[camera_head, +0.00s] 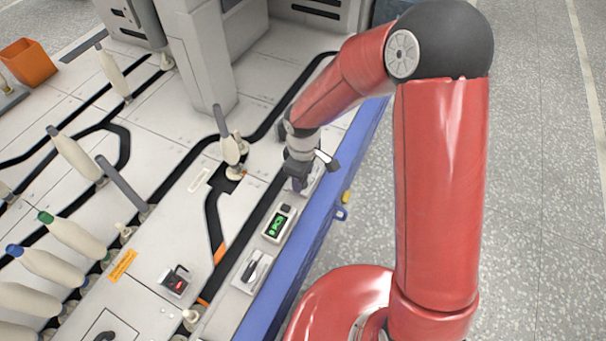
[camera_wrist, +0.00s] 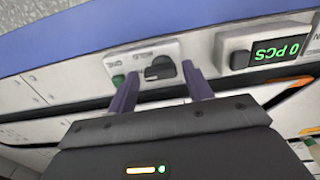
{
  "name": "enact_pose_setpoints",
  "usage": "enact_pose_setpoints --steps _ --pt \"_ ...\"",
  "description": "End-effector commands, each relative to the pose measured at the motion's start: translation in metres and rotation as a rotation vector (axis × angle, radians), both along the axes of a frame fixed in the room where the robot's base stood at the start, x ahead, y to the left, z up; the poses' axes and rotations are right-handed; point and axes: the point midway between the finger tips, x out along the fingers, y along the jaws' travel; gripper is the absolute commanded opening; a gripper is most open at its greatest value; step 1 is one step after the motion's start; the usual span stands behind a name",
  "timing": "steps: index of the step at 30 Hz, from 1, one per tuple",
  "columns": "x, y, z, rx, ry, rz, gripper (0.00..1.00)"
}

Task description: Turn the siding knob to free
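A black rotary knob (camera_wrist: 160,68) sits on a pale panel (camera_wrist: 185,52) in the wrist view, next to a green round button (camera_wrist: 118,79). My gripper (camera_wrist: 159,74) is open, with one finger on each side of this knob in the picture; no contact shows. In the head view my gripper (camera_head: 298,184) is low over the same panel and hides most of it. A second black knob (camera_head: 257,267) sits on a plate nearer the camera.
A counter with green "0 PCS" digits (camera_head: 279,223) stands between the two knobs. A red-lit switch (camera_head: 176,281) lies left. Several cream bobbins (camera_head: 77,158) stand on pegs, some with grey bars. A blue rail (camera_head: 318,235) edges the table.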

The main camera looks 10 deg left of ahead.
Motion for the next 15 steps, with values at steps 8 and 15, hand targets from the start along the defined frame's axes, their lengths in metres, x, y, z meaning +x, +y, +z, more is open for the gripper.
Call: enact_pose_setpoints --steps 8,15 --pt "-0.001 0.0 -0.001 -0.001 0.003 -0.001 0.58" --pt "0.0 0.0 0.021 0.001 0.0 -0.004 0.58"
